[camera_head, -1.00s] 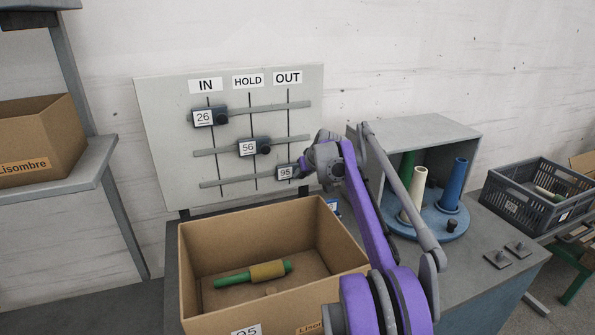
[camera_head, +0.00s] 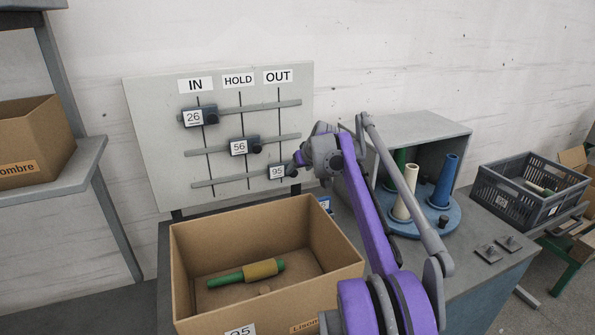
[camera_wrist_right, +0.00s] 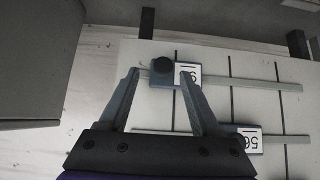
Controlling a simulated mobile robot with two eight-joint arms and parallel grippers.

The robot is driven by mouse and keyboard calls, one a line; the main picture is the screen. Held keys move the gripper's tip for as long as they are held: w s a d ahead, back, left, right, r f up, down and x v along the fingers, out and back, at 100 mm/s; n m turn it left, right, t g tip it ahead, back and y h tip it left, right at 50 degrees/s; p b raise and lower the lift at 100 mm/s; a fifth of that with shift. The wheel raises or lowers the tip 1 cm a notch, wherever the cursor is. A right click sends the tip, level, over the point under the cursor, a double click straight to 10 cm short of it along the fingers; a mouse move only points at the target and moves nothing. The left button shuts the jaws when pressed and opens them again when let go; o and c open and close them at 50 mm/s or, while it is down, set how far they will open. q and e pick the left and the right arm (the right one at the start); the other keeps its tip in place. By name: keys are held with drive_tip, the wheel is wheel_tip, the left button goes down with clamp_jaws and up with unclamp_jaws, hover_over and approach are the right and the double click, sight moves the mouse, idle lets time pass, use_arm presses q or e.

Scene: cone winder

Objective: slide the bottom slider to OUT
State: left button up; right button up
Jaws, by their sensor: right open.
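The bottom slider (camera_head: 277,171), labelled 95, sits on the lowest rail of the grey board, at the OUT line near the rail's right end. Its dark round knob shows to the right of the label. My right gripper (camera_head: 301,158) is just above and right of that knob, apart from it in the head view. In the right wrist view, the open fingers (camera_wrist_right: 160,74) point at the bottom slider (camera_wrist_right: 187,75), with its knob lying between the tips. They are not closed on it. My left gripper is not in view.
Slider 56 (camera_head: 240,147) is at HOLD and slider 26 (camera_head: 195,117) at IN. An open cardboard box (camera_head: 205,305) with a green and tan spindle stands in front of the board. A blue turntable with cones (camera_head: 440,220) and a grey crate (camera_head: 520,205) are at the right.

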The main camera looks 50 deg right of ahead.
drive_tip(key=v, duration=0.7)
drive_tip(key=shift+s+p, duration=0.15)
drive_tip(key=shift+p, duration=0.15)
